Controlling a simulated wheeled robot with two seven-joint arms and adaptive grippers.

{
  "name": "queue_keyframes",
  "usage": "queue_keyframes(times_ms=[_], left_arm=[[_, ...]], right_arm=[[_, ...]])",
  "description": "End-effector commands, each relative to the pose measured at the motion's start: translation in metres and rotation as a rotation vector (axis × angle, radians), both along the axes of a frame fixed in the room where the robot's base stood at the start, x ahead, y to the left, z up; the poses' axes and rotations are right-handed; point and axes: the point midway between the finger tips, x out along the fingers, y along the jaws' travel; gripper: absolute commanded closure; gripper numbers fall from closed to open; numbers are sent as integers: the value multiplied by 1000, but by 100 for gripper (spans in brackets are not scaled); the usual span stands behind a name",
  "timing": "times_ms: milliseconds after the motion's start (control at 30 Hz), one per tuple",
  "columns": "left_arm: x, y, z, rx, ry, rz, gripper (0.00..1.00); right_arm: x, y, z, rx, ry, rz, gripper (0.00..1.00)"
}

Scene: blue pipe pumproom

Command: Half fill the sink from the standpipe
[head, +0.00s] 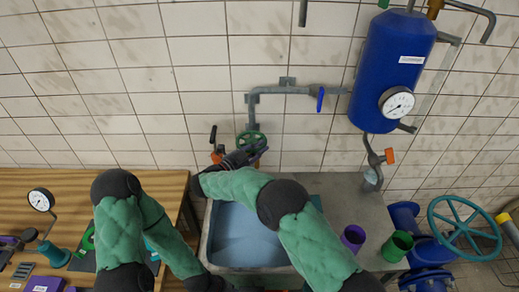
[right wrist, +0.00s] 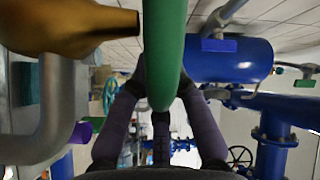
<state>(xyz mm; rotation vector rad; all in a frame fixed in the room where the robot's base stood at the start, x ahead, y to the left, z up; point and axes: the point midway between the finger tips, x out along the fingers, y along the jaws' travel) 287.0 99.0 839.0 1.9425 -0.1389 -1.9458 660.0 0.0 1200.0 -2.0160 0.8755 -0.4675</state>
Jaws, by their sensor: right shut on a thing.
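The standpipe's green handwheel (head: 250,138) is on the grey pipe at the wall, behind the sink. My right gripper (head: 252,153) reaches over the sink to this wheel and partly hides it. In the right wrist view its fingers (right wrist: 163,92) are shut on the green rim (right wrist: 164,45). The sink (head: 207,232) stands below my right arm. Inside it is a smooth blue-grey surface (head: 240,240); my arm covers part of it, and I cannot tell its depth. My left arm is folded at the left, its gripper out of view.
A wooden bench (head: 165,185) with tools is at the left. A purple cup (head: 353,237) and a green cup (head: 398,246) stand right of the sink. A blue tank (head: 392,70) with a gauge hangs above. Blue pipework with a large handwheel (head: 464,228) is at the right.

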Motion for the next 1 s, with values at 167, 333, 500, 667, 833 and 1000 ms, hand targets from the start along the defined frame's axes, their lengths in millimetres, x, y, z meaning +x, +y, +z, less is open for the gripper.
queue_keyframes(times_ms=[167,333,500,667,833,1000], left_arm=[[0,0,0,0,0,0,62],[0,0,0,0,0,0,62],[0,0,0,0,0,0,62],[0,0,0,0,0,0,62],[0,0,0,0,0,0,62],[0,0,0,0,0,0,62]], right_arm=[[-1,-1,-3,-2,5,-2,63],[-1,0,-2,-1,3,-1,63],[-2,1,-1,-1,2,1,63],[-13,14,-1,-2,2,4,63],[-31,34,-1,-2,2,4,63],[-46,49,-2,-1,2,1,63]])
